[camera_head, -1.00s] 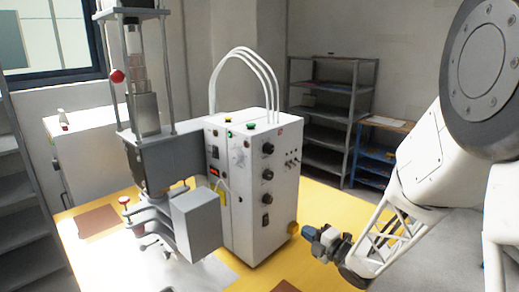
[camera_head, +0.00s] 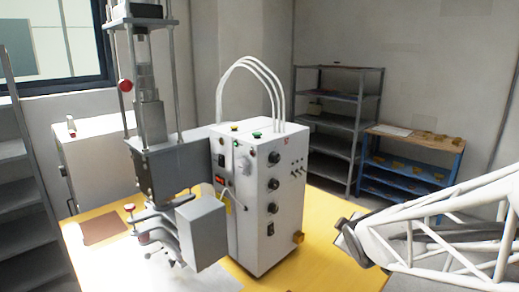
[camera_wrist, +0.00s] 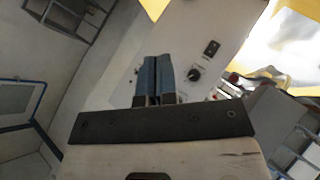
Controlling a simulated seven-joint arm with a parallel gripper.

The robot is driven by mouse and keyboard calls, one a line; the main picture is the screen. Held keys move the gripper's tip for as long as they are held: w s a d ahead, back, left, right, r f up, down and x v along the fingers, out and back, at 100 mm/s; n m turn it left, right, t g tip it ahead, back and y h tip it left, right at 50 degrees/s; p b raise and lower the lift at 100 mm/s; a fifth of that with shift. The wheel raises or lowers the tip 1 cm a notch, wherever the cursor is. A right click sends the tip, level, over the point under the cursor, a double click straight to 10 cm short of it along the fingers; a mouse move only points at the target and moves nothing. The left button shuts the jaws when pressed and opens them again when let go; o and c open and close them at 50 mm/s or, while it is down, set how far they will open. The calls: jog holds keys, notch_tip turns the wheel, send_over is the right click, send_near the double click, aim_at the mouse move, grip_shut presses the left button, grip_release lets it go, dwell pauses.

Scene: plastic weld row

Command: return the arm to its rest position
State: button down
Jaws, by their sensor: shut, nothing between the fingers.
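My gripper shows in the wrist view (camera_wrist: 155,72), its two blue-grey fingers side by side and closed with nothing between them. Beyond the fingers is the white control cabinet (camera_wrist: 205,30) with its knobs. In the head view my arm enters from the right edge as a white lattice link, and its dark end is over the right side of the table; the fingers are not visible there. The white control cabinet (camera_head: 262,215) stands left of my arm, with a gap between them.
The grey press (camera_head: 158,165) stands left of the cabinet on the yellow table (camera_head: 318,258). White hoses (camera_head: 250,65) arch above the cabinet. Behind are a grey shelf rack (camera_head: 335,123) and a blue shelf (camera_head: 405,172) with small yellow items. Bare yellow tabletop lies between cabinet and arm.

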jog(key=s+a+r+m+g, duration=0.2)
jog(key=s+m+g, duration=0.2)
jog(key=s, duration=0.8)
jog(key=s+a+r+m+g, duration=0.2)
jog(key=s+m+g, duration=0.2)
jog(key=s, duration=0.8)
jog(key=shift+s+m+y, duration=0.25)
jog(key=shift+m+y, duration=0.05)
jog(key=shift+m, duration=0.9)
jog(key=c, duration=1.8)
grip_release()
jog(key=shift+r, duration=0.1)
